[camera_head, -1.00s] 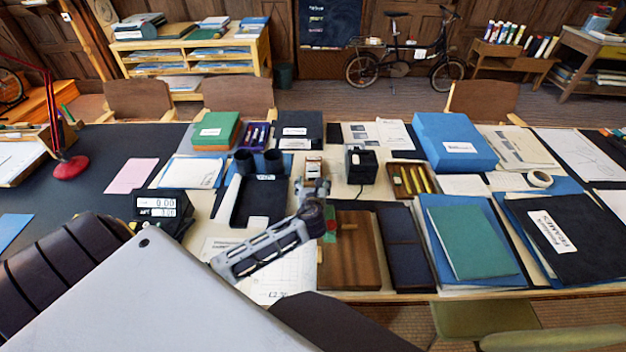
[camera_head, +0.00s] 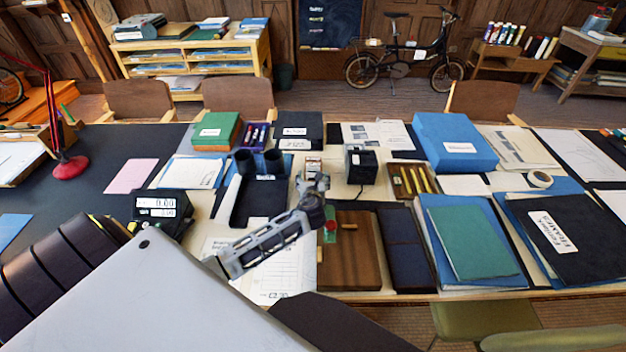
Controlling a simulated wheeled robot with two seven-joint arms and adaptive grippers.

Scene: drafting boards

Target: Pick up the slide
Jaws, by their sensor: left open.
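My left gripper (camera_head: 313,184) is open above the middle of the table, with its fingers pointing away from me. Just beyond its fingertips stands a small pale box with an orange-brown label (camera_head: 312,166); the gripper partly covers its near side. A small black device, perhaps a slide viewer (camera_head: 361,165), stands to the right of the gripper, apart from it. I cannot make out the slide for certain; it is too small or hidden by the gripper. Nothing shows held in the fingers. My right gripper is not in view.
A blue box (camera_head: 452,143) and folders fill the right side.

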